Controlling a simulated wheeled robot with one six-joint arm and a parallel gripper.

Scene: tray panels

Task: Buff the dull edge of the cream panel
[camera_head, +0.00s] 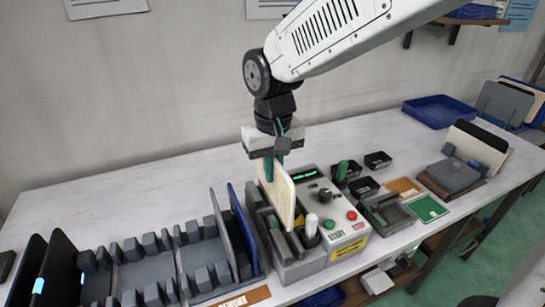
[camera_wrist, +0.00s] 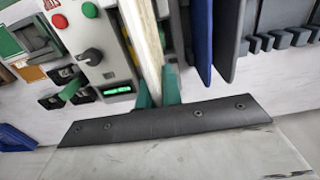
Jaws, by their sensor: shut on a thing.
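The cream panel (camera_head: 279,194) stands upright at the slot of a grey bench machine (camera_head: 318,205). My gripper (camera_head: 273,168) is above it, with its teal fingers shut on the panel's top edge. In the wrist view the fingers (camera_wrist: 158,95) lie on both sides of the cream panel (camera_wrist: 146,45). The machine has a black knob (camera_wrist: 92,57), a red button (camera_head: 352,215), a green button and a lit green display (camera_wrist: 117,90). The panel's lower edge is hidden in the machine, and I cannot tell which edge is dull.
A slotted grey rack (camera_head: 128,272) stands to the left, with a grey panel and a blue panel (camera_head: 243,225) close to the machine. Small black bins (camera_head: 378,160) and a green-grey fixture (camera_head: 388,212) are to the right. A blue tray (camera_head: 440,110) lies at the back right.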

